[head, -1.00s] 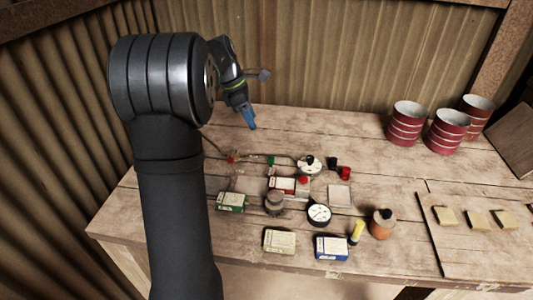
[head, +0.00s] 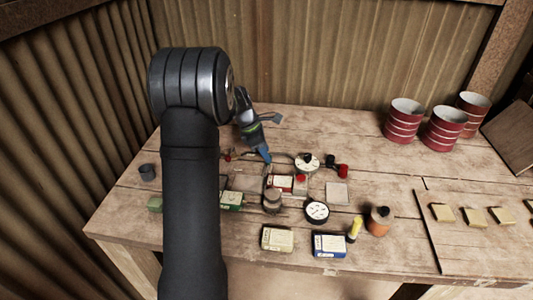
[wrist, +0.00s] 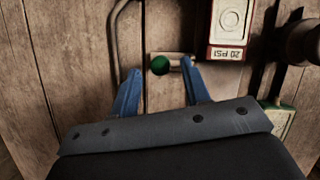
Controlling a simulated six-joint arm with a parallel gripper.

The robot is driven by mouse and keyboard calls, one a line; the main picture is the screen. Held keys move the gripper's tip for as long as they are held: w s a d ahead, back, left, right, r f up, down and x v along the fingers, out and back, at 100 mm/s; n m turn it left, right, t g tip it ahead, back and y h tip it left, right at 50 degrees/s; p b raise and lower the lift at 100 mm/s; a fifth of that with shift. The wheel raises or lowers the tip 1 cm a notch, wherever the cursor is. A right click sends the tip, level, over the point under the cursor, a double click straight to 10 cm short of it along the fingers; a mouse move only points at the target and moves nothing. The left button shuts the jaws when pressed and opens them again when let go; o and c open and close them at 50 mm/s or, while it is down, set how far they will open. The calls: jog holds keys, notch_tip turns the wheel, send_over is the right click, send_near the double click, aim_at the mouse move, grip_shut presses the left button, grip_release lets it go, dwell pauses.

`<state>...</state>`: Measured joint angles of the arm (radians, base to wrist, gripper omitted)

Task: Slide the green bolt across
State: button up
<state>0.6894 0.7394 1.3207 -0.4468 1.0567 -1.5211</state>
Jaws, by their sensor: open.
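The green bolt's round knob (wrist: 160,65) shows in the wrist view, with a short metal rod to its right on a pale plate. My gripper (wrist: 160,69) is open, its two blue fingers apart, one tip to each side of the knob. I cannot tell whether either finger touches it or how high the tips are above it. In the head view my gripper (head: 267,159) points down over the middle of the table, and its fingers hide the bolt there.
A red-labelled box (head: 281,182) lies close by, marked "20 PSI" in the wrist view (wrist: 227,53). A dial with a black knob (head: 307,162), a gauge (head: 317,211) and a grey cylinder (head: 272,201) stand near. Red cans (head: 403,121) stand at the back right.

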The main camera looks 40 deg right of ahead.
jog(key=shift+x, duration=0.8)
grip_shut()
jog(key=shift+s+a, duration=1.55)
grip_release()
jog(key=shift+r, duration=0.15)
